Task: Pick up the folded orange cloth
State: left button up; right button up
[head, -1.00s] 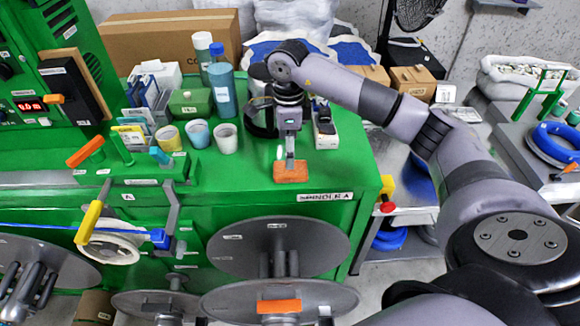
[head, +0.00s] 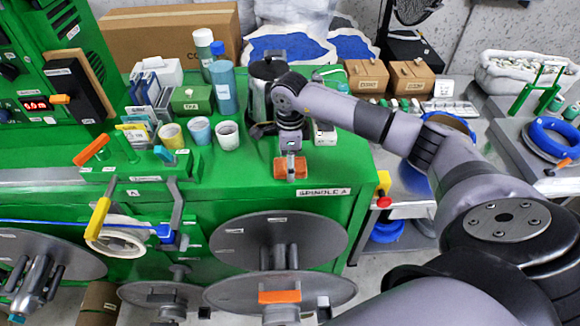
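The folded orange cloth (head: 291,170) lies on the green bench top near its front edge, just above the SPINDLE A label. My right gripper (head: 291,161) points down right at the cloth and covers part of it. Its fingers are too small and too much overlapped with the cloth to tell whether they are open or shut on it. The cloth looks to be at bench level; I cannot make out a gap under it. My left gripper is not in view.
Several cups, including a white cup (head: 227,134), stand left of my gripper. A blue bottle (head: 223,88) and a dark canister (head: 262,92) stand behind. A grey spool disc (head: 278,240) sits below the front edge. Green bench surface is clear left of the cloth.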

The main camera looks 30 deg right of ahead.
jog(key=c, duration=0.9)
jog(key=shift+o, duration=0.2)
jog(key=shift+r, duration=0.1)
jog(key=shift+w+r, duration=0.1)
jog(key=shift+r, duration=0.5)
notch_tip(320, 180, up, 19)
jog(key=b, duration=0.3)
jog(key=shift+f, duration=0.15)
